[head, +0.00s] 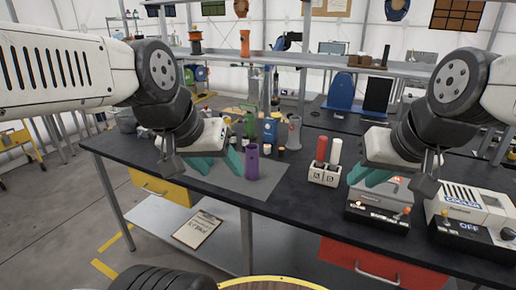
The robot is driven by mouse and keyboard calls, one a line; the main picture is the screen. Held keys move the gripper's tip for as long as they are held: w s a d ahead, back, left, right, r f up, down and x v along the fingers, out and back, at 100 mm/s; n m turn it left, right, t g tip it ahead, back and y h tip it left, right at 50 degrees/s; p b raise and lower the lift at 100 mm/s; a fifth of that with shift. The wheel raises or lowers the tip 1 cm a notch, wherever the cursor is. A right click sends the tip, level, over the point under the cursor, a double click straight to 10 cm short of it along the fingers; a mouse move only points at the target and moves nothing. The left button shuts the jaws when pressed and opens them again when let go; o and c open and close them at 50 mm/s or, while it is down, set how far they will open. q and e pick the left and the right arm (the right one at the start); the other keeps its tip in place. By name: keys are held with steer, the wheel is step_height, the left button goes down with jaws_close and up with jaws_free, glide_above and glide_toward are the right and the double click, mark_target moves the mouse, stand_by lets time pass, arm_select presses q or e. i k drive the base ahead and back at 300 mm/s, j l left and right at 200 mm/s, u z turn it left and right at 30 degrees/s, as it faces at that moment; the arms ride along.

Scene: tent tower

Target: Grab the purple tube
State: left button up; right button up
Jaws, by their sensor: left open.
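The purple tube (252,162) stands upright on a grey mat (262,185) on the dark workbench, near its front edge. My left gripper (222,160) is open, just left of the purple tube, with one teal finger close to the tube's left side. I cannot tell whether that finger touches it. My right gripper (368,172) is over the bench to the right, above a grey device. Its fingers overlap in this view, so its opening is unclear.
A holder (325,174) with a red and a white tube stands right of the mat. A blue container (270,132), a grey cylinder (294,133) and a green item (249,123) stand behind the purple tube.

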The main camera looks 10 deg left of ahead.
mark_target(252, 163)
steer(key=u, duration=0.35)
steer(key=i+l+u, duration=0.2)
steer(key=u, duration=0.2)
steer(key=i+l+u, duration=0.15)
steer(key=u, duration=0.25)
steer(key=l, duration=0.1)
